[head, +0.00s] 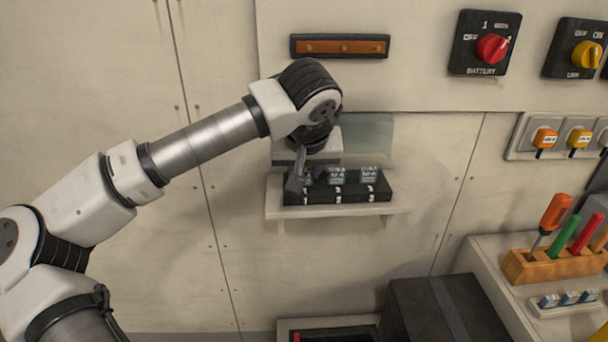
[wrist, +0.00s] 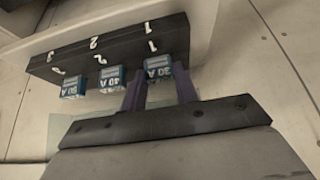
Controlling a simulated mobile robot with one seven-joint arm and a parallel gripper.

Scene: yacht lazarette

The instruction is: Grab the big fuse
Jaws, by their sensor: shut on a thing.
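A black fuse block (head: 350,198) numbered 1 to 3 sits on a small wall shelf; the wrist view shows the block (wrist: 105,48) too. My gripper (head: 304,180) comes down at the block's left end. In the wrist view its fingers (wrist: 159,90) are shut on the fuse at number 1 (wrist: 154,73), one on each side. That fuse is in line with the middle fuse (wrist: 111,77) and the far fuse (wrist: 74,87), still at the block. The head view shows the two free fuses, middle (head: 339,176) and right (head: 369,174).
The shelf (head: 400,208) juts from a pale panelled wall. Battery switch (head: 491,48) and a yellow-knobbed switch (head: 586,55) are upper right. A screwdriver rack (head: 555,263) and a strip of small fuses (head: 568,301) stand right. A dark box (head: 430,305) is below.

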